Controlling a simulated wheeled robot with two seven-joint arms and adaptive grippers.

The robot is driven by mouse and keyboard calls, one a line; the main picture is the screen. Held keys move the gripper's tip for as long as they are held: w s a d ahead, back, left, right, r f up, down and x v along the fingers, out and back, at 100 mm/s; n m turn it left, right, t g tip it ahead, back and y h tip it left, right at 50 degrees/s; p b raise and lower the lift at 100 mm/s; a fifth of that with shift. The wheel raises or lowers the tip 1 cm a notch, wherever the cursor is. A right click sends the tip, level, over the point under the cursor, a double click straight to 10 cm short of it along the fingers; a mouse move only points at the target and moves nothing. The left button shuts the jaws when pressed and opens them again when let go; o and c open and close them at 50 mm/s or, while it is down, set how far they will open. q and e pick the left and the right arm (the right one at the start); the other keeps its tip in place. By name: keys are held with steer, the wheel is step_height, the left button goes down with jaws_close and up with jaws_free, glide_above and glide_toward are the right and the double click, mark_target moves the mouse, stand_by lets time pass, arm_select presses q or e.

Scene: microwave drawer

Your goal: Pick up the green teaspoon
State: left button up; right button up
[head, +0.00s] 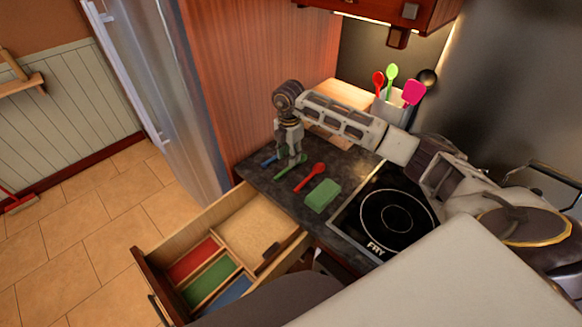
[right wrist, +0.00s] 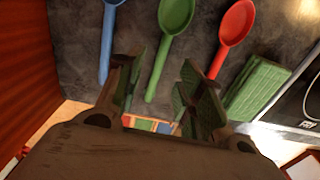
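The green teaspoon (head: 282,173) lies on the dark counter, between a blue spoon and a red spoon. My right gripper (head: 289,154) is above it, pointing down, and hides part of its handle in the head view. In the right wrist view, the green teaspoon (right wrist: 174,22) has its bowl at the top, and its handle runs down between the fingers of my right gripper (right wrist: 160,90). The fingers stand apart, with a gap on both sides of the handle. Whether they reach down to handle height is unclear. My left gripper is not in view.
The blue spoon (head: 269,160) and red spoon (head: 311,177) lie on either side. A green sponge-like block (head: 323,194) and a cooktop (head: 358,219) are beyond the red spoon. An open drawer (head: 207,221) with coloured compartments juts out below the counter. A utensil holder (head: 389,107) stands behind.

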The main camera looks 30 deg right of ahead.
mark_target(288, 167)
steer(key=shift+s+a+f+p, duration=0.15)
steer(key=shift+f+p, duration=0.65)
steer(key=shift+f, duration=1.75)
jaws_close()
